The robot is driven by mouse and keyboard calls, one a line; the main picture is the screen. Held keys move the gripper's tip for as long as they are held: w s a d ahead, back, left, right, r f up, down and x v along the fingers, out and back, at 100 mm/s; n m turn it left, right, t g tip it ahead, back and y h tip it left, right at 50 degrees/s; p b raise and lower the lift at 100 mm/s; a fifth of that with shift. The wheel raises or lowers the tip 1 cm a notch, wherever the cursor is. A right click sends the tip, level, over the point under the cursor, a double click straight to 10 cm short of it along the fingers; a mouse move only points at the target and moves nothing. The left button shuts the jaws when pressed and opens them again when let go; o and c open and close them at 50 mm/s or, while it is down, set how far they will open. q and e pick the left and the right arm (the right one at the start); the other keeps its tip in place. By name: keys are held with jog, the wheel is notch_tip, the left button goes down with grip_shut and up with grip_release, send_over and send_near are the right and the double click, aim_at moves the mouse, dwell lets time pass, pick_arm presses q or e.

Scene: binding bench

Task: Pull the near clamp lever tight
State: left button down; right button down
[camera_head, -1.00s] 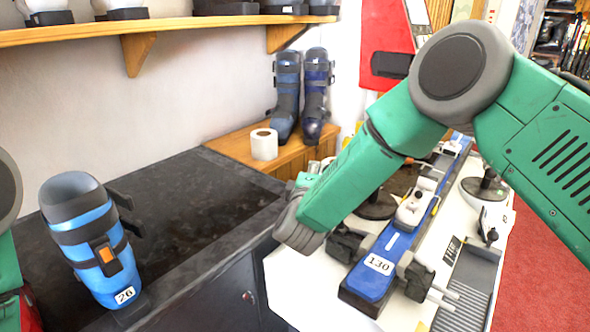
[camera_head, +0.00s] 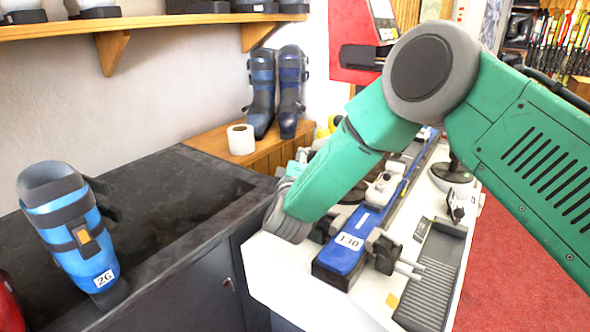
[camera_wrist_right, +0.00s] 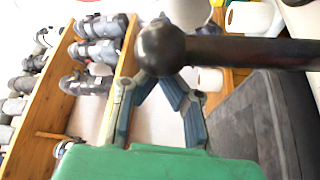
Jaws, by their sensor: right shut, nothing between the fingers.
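The blue ski (camera_head: 345,250) with label 130 lies along the white bench. At its near end it sits between dark clamp jaws (camera_head: 383,252). In the right wrist view, a dark lever bar (camera_wrist_right: 255,51) ends in a black ball knob (camera_wrist_right: 160,48). The knob overlaps my right gripper's fingertips; I cannot tell whether they touch. My right gripper (camera_wrist_right: 163,84) is shut with nothing between its fingers. In the head view, my right forearm hides most of it and I cannot pick out the lever. My left gripper is not in view.
A blue boot (camera_head: 72,235) with label 26 stands on the dark counter (camera_head: 160,190) at left. A paper roll (camera_head: 241,139) and two more boots stand on the wooden bench behind. A grey ribbed tray (camera_head: 430,275) lies right of the ski. Red floor is clear at right.

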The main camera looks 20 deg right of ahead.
aim_at(309, 157)
jog(key=shift+s+d+r+m+p, duration=0.2)
jog(key=shift+s+m+p, duration=0.15)
jog(key=shift+s, duration=0.3)
jog(key=shift+s+d+r+m+p, duration=0.15)
jog(key=shift+s+m+p, duration=0.15)
jog(key=shift+s, duration=0.3)
jog(key=shift+s+f, duration=0.1)
jog(key=shift+s, duration=0.2)
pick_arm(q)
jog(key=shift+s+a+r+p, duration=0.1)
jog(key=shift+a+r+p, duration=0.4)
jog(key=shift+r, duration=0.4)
pick_arm(e)
jog(key=shift+s+d+f, duration=0.15)
jog(key=shift+s+d, duration=0.85)
jog(key=shift+d, duration=0.1)
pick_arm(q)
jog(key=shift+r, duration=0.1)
pick_arm(e)
jog(key=shift+d, duration=0.15)
